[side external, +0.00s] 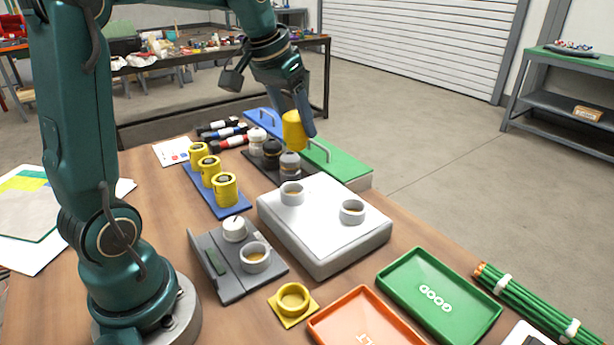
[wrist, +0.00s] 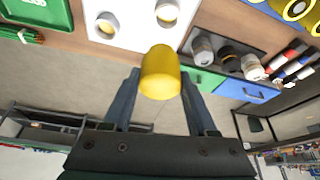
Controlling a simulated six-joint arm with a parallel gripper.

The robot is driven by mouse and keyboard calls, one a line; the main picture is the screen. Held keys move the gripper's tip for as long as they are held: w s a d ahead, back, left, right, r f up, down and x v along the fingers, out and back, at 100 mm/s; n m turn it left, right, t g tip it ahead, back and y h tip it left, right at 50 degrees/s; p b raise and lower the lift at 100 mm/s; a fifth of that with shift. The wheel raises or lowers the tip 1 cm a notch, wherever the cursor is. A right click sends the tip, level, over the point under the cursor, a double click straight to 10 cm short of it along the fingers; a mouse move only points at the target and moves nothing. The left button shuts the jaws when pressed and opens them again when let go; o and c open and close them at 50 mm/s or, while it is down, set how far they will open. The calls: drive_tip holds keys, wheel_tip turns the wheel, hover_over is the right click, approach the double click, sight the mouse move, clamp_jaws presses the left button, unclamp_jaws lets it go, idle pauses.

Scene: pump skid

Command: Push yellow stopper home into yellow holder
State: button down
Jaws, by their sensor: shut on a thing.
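My gripper (side external: 303,122) is shut on the yellow stopper (side external: 293,131), a rounded yellow cylinder held in the air above the far side of the table. In the wrist view the stopper (wrist: 160,72) sits between the two blue-grey fingers of my gripper (wrist: 157,90). The yellow holder (side external: 292,298), a round ring on a square yellow base, stands at the near edge of the table, well apart from the stopper. Its cup looks empty. The holder is not seen in the wrist view.
A grey-white block (side external: 325,225) with two ring holders lies between stopper and yellow holder. A grey fixture (side external: 231,270), an orange tray (side external: 366,322) and a green tray (side external: 440,296) surround the yellow holder. Several yellow spools stand on a blue strip (side external: 219,201).

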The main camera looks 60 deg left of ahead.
sight(289, 143)
drive_tip(key=shift+n, duration=0.5)
drive_tip(key=shift+s+a+f+n+y, duration=0.15)
drive_tip(key=shift+s+f+n+y, duration=0.2)
drive_tip(key=shift+n, duration=0.25)
drive_tip(key=s+f+n, duration=0.1)
drive_tip(key=d+f+n+y, duration=0.1)
drive_tip(key=n, duration=0.1)
drive_tip(key=shift+s+d+g, duration=0.25)
drive_tip(key=shift+s+g, duration=0.1)
drive_tip(key=shift+g, duration=0.05)
drive_tip(key=s+d+f, duration=0.2)
drive_tip(key=s+d, duration=0.3)
drive_tip(key=d, duration=0.3)
drive_tip(key=s+d+f, duration=0.3)
drive_tip(key=s+d, duration=0.2)
drive_tip(key=d, duration=0.2)
drive_tip(key=shift+m, duration=0.4)
drive_tip(key=shift+w+d+f, duration=0.1)
drive_tip(key=shift+d+f, duration=0.05)
drive_tip(key=shift+f, duration=1.1)
drive_tip(key=shift+w+d+f, duration=0.1)
drive_tip(key=shift+d+f, duration=0.05)
drive_tip(key=shift+f, duration=1.1)
drive_tip(key=shift+f, duration=1.75)
